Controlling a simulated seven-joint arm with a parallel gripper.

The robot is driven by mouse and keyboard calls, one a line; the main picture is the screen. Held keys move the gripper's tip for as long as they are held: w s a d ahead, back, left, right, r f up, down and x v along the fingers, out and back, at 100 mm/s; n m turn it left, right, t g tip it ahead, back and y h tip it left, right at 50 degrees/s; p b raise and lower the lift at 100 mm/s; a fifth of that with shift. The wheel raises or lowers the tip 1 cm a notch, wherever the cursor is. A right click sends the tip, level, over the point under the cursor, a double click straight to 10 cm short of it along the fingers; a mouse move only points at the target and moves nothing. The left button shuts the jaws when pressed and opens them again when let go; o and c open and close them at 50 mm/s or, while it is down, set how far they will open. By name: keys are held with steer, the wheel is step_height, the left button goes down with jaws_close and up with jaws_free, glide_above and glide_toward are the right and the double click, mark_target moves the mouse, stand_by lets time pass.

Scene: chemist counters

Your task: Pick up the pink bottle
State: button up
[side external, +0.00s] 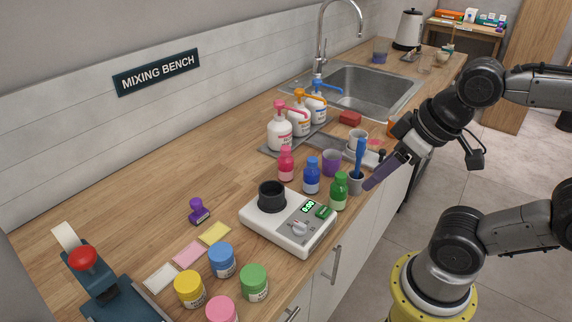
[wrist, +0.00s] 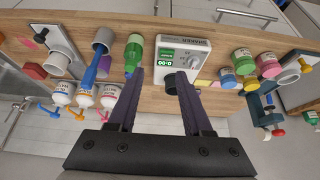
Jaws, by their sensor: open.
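The pink bottle (side external: 286,163) is small, with a pink cap, and stands upright on the wooden counter in the side view, in front of the pump bottles. A blue bottle (side external: 312,176) and a green bottle (side external: 339,190) stand in a row with it. My gripper (side external: 372,184) is open and empty near the counter's front edge, to the right of the green bottle and apart from the pink bottle. I cannot make out the pink bottle in the wrist view.
A purple cup (side external: 332,161) and a grey cup (side external: 356,185) holding a blue tool stand close by. Pump bottles (side external: 280,134) are behind. Several jars (side external: 222,262) sit at the front left.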

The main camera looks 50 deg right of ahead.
steer(key=shift+o, duration=1.4)
